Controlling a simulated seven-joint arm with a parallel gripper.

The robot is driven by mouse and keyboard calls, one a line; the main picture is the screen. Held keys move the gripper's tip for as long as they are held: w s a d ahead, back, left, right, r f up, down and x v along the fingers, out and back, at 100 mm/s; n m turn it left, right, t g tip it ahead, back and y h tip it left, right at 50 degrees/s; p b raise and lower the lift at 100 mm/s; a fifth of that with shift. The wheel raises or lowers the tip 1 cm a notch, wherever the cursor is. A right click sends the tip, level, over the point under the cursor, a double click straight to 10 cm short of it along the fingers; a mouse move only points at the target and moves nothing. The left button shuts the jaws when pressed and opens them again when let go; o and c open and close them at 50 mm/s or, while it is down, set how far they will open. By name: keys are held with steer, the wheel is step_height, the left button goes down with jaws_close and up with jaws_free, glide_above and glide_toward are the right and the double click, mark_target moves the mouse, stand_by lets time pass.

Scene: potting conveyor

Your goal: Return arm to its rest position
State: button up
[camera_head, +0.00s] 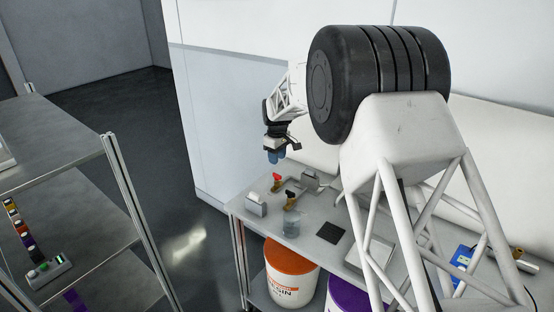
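My arm rises from the lower right and bends over at a large black joint. My gripper (275,155) hangs at the arm's far end, left of the joint, pointing down with blue fingertips. It is above the far left part of the grey workbench (252,226) and appears clear of the things on it. The fingertips are small here, and I cannot tell whether they are open or shut. I see nothing clearly held between them.
An orange-lidded bucket (291,280) sits below. A shelf rack (110,150) stands left; floor between is clear.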

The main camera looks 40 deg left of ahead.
stand_by(0.4)
steer(key=w+d+r+m, duration=0.1)
steer(key=d+r, duration=0.4)
steer(key=d, duration=0.3)
steer(key=d+r+m, duration=0.2)
steer(key=d+r, duration=0.2)
steer(key=d, duration=0.4)
steer(key=w+d+r+m, duration=0.1)
steer(key=d+r, duration=0.4)
steer(key=d, duration=0.4)
steer(key=s+d+r+m+t, duration=0.15)
steer(key=s+d+r, duration=0.25)
steer(key=d, duration=0.6)
steer(key=s+d+r+m, duration=0.3)
steer(key=d+r, duration=0.1)
steer(key=d, duration=0.7)
steer(key=s+d+r+m, duration=0.2)
steer(key=s+d+m, duration=0.3)
steer(key=s+d, duration=1.15)
steer(key=s+d+f+m, duration=0.2)
steer(key=s+d+f, duration=0.1)
steer(key=s+d, duration=0.3)
steer(key=s+d+f+m+t, duration=0.1)
steer(key=s+d+f+m, duration=0.1)
steer(key=s+d, duration=0.4)
steer(key=s+f, duration=0.1)
steer(key=s, duration=0.4)
steer(key=shift+d+m, duration=0.2)
steer(key=shift+m, duration=0.15)
steer(key=shift+w, duration=0.1)
